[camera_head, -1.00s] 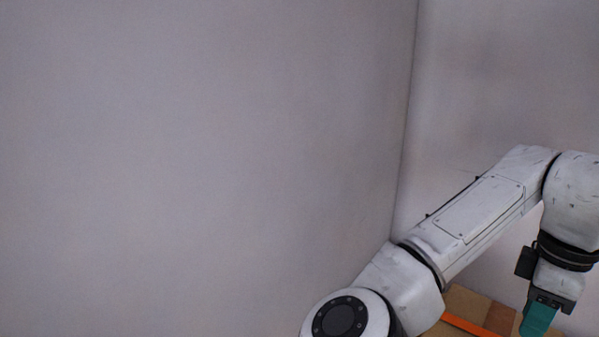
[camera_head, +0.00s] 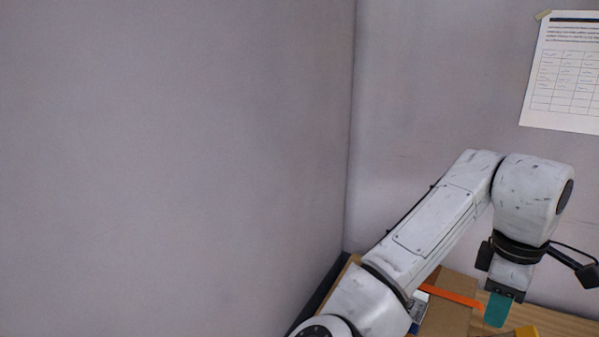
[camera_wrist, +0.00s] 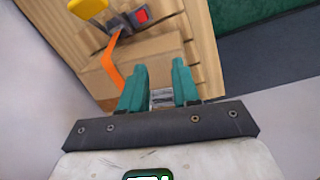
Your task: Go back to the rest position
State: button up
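My gripper (camera_head: 497,310) hangs from the arm at the lower right of the head view, with a teal finger pointing down. In the wrist view, the two teal fingers of my gripper (camera_wrist: 158,76) stand apart with a gap between them. A small pale, striped item (camera_wrist: 162,97) shows through the gap, low between the fingers. I see no finger pressing on it, and its distance is hard to tell. My white arm reaches up from the bottom of the head view and bends down at the wrist.
Under the gripper are a wooden surface (camera_wrist: 208,62), a cardboard box (camera_wrist: 150,55) and an orange strip (camera_head: 452,295). A yellow part (camera_wrist: 88,7) and a red button (camera_wrist: 141,15) lie beyond. Grey walls meet behind the arm. A paper sheet (camera_head: 565,75) hangs at upper right.

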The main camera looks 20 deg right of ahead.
jog(key=s+d+f+m+t+h, duration=0.1)
jog(key=d+f+m+t+h, duration=0.25)
jog(key=f, duration=0.75)
jog(key=s+a+f+y+b, duration=0.1)
jog(key=s+a+f, duration=0.3)
jog(key=a+f, duration=0.3)
jog(key=s+a+f+m+g+y+b, duration=0.1)
jog(key=s+a+f+y, duration=0.1)
jog(key=s+a+f, duration=0.3)
jog(key=s+a+f+m+g+y+b, duration=0.1)
jog(key=s+a+f, duration=0.4)
jog(key=a+f, duration=0.3)
notch_tip(320, 180, down, 4)
jog(key=shift+s+a+r, duration=0.15)
jog(key=shift+a+r, duration=0.1)
jog(key=shift+a, duration=0.15)
jog(key=shift+g+y, duration=0.25)
jog(key=shift+c, duration=0.2)
